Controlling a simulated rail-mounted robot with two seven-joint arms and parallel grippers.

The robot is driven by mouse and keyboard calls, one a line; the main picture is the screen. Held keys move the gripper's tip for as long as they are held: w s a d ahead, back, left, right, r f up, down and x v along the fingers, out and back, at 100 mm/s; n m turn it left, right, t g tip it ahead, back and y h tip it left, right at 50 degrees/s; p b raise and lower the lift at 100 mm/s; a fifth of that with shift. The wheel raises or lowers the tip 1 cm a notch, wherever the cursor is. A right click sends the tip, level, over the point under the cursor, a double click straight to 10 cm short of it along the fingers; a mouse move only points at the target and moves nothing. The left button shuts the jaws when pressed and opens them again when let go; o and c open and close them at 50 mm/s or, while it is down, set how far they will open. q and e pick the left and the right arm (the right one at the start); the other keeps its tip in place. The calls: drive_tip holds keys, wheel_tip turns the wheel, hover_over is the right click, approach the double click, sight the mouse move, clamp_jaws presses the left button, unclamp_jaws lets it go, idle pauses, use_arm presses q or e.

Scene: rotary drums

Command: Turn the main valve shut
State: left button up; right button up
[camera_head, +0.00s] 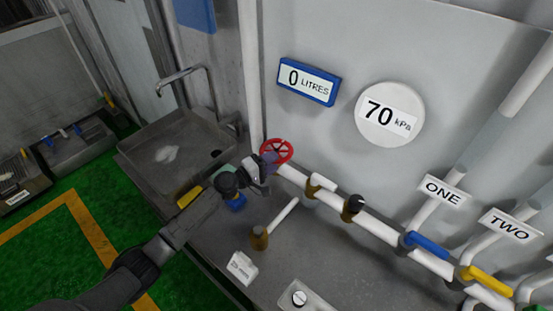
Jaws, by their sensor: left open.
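A red valve handwheel (277,151) sits at the left end of the white pipe, against the grey wall panel. No label on it can be seen, so I cannot tell from lettering that it is the main valve. My left arm comes in from the lower left, and my left gripper (268,163) is open at the wheel's lower left edge. It overlaps part of the rim; I cannot tell whether it touches. My right gripper is not in view.
The pipe (377,228) runs right to a blue lever (427,244) and a yellow lever (488,278), near labels ONE and TWO. A gauge (389,114) reads 70 kPa; a display (309,82) reads 0 LITRES. A metal sink (150,150) lies left.

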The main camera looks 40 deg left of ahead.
use_arm(q)
drive_tip(key=shift+x, duration=1.15)
drive_tip(key=shift+c, duration=0.3)
clamp_jaws()
drive_tip(key=h+b, duration=0.1)
drive_tip(key=b, duration=0.1)
drive_tip(key=m+b, duration=0.1)
drive_tip(key=shift+s+a+f+g+h+b, duration=0.15)
drive_tip(key=shift+a+f+g+h+b, duration=0.1)
drive_tip(key=shift+g+h+b, duration=0.15)
drive_tip(key=shift+r, duration=0.1)
drive_tip(key=shift+r+m, duration=0.15)
drive_tip(key=shift+m, duration=0.15)
